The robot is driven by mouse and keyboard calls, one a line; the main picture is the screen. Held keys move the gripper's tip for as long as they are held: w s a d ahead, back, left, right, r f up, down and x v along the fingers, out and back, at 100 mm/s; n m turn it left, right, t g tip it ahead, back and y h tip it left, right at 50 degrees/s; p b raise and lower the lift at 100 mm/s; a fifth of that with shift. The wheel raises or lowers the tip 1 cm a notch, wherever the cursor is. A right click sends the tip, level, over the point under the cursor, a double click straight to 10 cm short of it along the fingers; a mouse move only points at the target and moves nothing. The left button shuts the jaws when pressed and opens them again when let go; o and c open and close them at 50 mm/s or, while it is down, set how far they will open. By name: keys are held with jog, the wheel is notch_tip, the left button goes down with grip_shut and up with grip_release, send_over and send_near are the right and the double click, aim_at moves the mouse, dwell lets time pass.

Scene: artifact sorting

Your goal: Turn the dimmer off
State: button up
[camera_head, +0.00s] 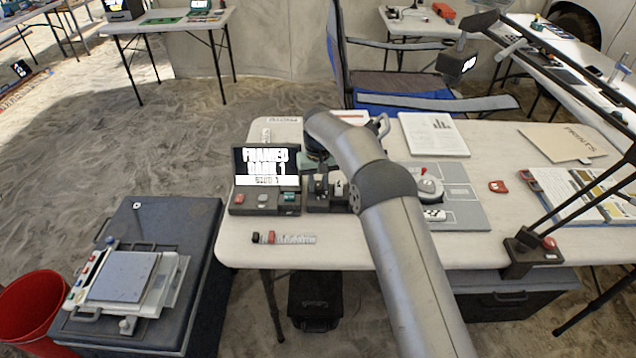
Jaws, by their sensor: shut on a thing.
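A small dark control box (326,207) with round knob-like parts stands on the white table, right of the display unit. It looks like the dimmer, but its markings are too small to read. My arm arches over the table from the lower right, and its wrist bends down over this box. My gripper (328,186) points down at the box, partly hidden by my wrist and forearm. It appears shut on the dimmer's knob (339,187). The knob's exact setting cannot be made out.
A display unit (266,172) with buttons stands left of the box. A short scale strip (290,239) lies in front. A grey board (460,208) with parts, papers (433,134) and a lamp base (531,250) with a red button are to the right. A dark case (185,230) stands left.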

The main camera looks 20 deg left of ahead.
aim_at(318, 186)
jog(key=shift+r, duration=0.1)
jog(key=o, duration=1)
notch_tip(318, 186, up, 17)
jog(key=p, duration=0.1)
jog(key=shift+r, duration=0.15)
